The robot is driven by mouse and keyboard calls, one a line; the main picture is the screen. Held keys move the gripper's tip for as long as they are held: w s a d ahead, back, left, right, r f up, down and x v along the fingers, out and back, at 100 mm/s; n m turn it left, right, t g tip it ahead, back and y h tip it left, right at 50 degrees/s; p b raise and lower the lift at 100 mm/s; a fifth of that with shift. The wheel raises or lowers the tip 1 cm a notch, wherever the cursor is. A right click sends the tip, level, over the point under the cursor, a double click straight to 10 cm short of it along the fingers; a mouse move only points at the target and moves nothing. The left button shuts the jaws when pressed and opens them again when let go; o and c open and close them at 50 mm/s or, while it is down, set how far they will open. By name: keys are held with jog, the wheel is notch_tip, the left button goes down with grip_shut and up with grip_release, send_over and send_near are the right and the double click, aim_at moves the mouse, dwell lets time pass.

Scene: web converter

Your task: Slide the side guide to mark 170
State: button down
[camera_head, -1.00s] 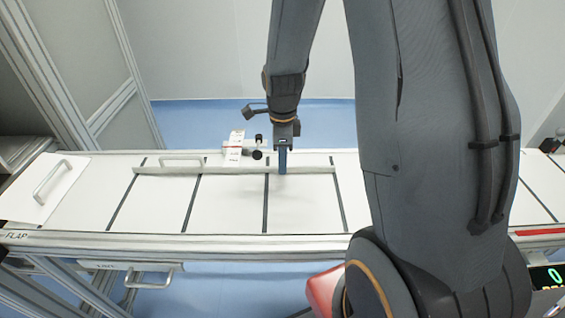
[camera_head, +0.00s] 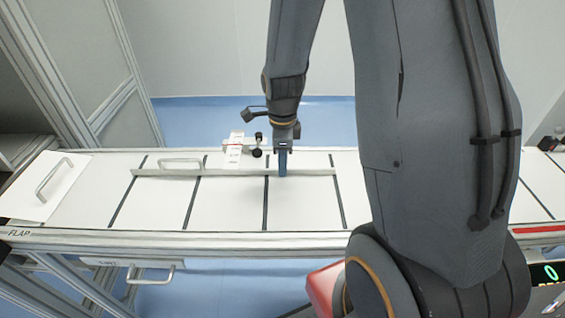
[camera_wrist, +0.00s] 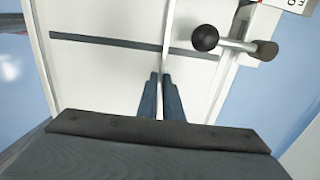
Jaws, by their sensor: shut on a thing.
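The side guide (camera_head: 222,173) is a long, thin pale bar lying lengthwise over the white table, near its back half. It also shows as a narrow upright strip in the wrist view (camera_wrist: 169,28). My gripper (camera_head: 283,170) is shut on the guide, right of its middle. In the wrist view its two blue fingers (camera_wrist: 160,80) close around the strip. A white scale plate with red markings (camera_head: 236,143) stands at the back edge. Its corner shows in the wrist view (camera_wrist: 290,3), but I cannot read the mark. A black clamp knob (camera_wrist: 205,38) sits beside it.
The white table (camera_head: 85,205) has dark cross strips (camera_head: 193,203). A panel with a handle (camera_head: 52,180) lies at the left, and another handle (camera_head: 180,160) sits behind the guide. The table top in front of the guide is clear. My arm hides part of the right side.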

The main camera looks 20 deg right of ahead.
jog(key=shift+s+a, duration=0.2)
jog(key=shift+s, duration=0.25)
jog(key=c, duration=1.8)
grip_release()
jog(key=shift+c, duration=0.2)
jog(key=shift+r+b, duration=0.6)
jog(key=shift+r, duration=3.3)
jog(key=s+a+n, duration=0.1)
jog(key=s+n, duration=0.3)
jog(key=n, duration=0.7)
jog(key=s+a+n+t+b, duration=0.1)
jog(key=s+n, duration=0.4)
jog(key=n, duration=0.6)
jog(key=shift+a, duration=0.75)
